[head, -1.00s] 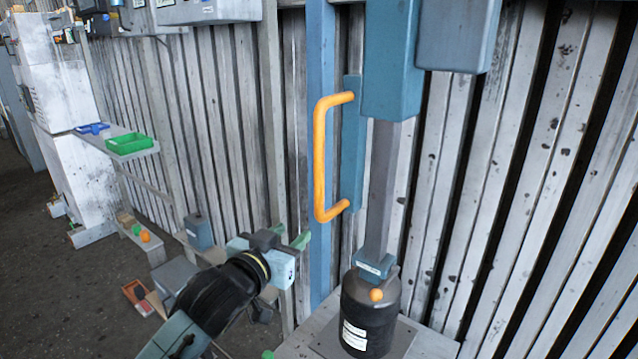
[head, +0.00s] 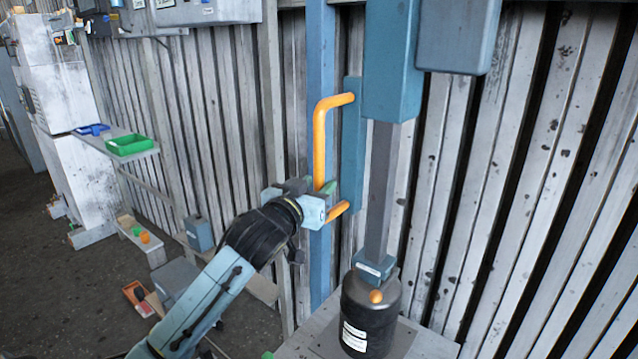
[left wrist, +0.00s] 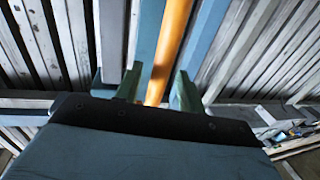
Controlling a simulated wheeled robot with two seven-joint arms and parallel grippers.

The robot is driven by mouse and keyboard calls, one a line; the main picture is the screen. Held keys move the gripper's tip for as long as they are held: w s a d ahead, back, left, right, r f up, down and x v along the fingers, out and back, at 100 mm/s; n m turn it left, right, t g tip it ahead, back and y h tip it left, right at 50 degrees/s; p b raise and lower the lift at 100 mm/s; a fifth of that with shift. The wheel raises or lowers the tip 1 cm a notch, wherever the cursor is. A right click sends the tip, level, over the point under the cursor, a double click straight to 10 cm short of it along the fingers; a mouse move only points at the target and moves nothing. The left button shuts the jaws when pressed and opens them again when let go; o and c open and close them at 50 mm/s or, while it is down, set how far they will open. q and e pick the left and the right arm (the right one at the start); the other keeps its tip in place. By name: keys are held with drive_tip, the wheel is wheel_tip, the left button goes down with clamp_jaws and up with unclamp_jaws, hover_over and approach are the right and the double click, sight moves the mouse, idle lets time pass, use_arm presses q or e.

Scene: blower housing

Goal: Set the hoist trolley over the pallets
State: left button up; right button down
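The hoist trolley is a blue upright body (head: 391,60) with a grey mast below it and an orange handle (head: 320,140) on its left side. A black cylinder (head: 370,315) with white labels hangs or stands at the mast's lower end; I cannot tell which. My left gripper (head: 325,190) is at the lower part of the handle. In the left wrist view the orange bar (left wrist: 170,45) runs between the two green fingers (left wrist: 158,90), with a gap showing beside it, so the fingers look open around it. My right gripper is not in view. No pallets can be made out clearly.
A grey platform (head: 415,345) lies under the cylinder. A ribbed metal wall (head: 540,180) stands close behind. At left are a shelf with a green tray (head: 130,145) and a blue tray (head: 92,129), and a low bench with small parts. The floor at far left is open.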

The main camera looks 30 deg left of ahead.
use_arm(q)
drive_tip(key=shift+w+a, duration=0.1)
drive_tip(key=shift+w, duration=0.7)
clamp_jaws()
